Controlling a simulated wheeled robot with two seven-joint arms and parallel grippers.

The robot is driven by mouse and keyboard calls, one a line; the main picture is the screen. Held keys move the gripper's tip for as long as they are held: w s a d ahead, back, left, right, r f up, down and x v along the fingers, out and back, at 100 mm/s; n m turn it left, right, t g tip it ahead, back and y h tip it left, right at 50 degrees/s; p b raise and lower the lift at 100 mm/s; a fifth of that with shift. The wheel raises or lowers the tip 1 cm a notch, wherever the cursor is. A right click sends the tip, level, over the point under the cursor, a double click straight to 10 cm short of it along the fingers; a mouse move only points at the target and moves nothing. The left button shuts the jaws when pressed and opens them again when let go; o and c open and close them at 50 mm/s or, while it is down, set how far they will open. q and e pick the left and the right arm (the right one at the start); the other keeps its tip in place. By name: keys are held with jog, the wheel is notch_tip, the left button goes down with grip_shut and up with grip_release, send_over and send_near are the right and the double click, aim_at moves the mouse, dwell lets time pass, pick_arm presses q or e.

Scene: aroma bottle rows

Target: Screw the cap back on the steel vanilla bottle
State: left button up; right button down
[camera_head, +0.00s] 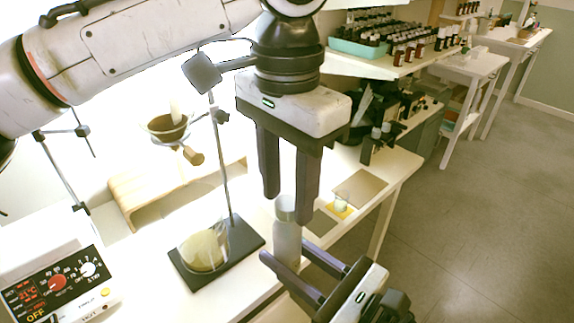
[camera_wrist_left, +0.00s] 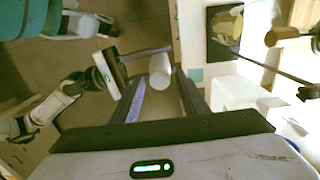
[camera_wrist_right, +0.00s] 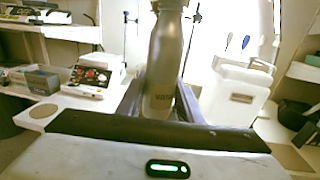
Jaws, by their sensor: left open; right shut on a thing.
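The steel bottle (camera_head: 287,246) stands upright in my right gripper (camera_head: 306,262), which is shut on its lower body. In the right wrist view the bottle (camera_wrist_right: 165,60) shows part of a dark label, beginning "VAN". A pale cap (camera_head: 286,204) sits at the bottle's top; I cannot tell how tightly it is seated. My left gripper (camera_head: 288,205) points down from above, open, with its fingertips on either side of the cap. In the left wrist view the cap (camera_wrist_left: 160,66) lies between the finger ends, with gaps beside it.
A stand with a dark base (camera_head: 218,253) and a round flask (camera_head: 203,250) is left of the bottle. A hotplate (camera_head: 62,285) is at the lower left. A small beaker (camera_head: 341,203) stands on a yellow mat behind right. The floor at right is clear.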

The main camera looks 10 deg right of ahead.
pick_arm(q)
jog(key=shift+f, duration=0.3)
grip_shut()
jog(key=shift+o, duration=0.9)
grip_release()
jog(key=shift+r, duration=0.1)
notch_tip(320, 180, up, 12)
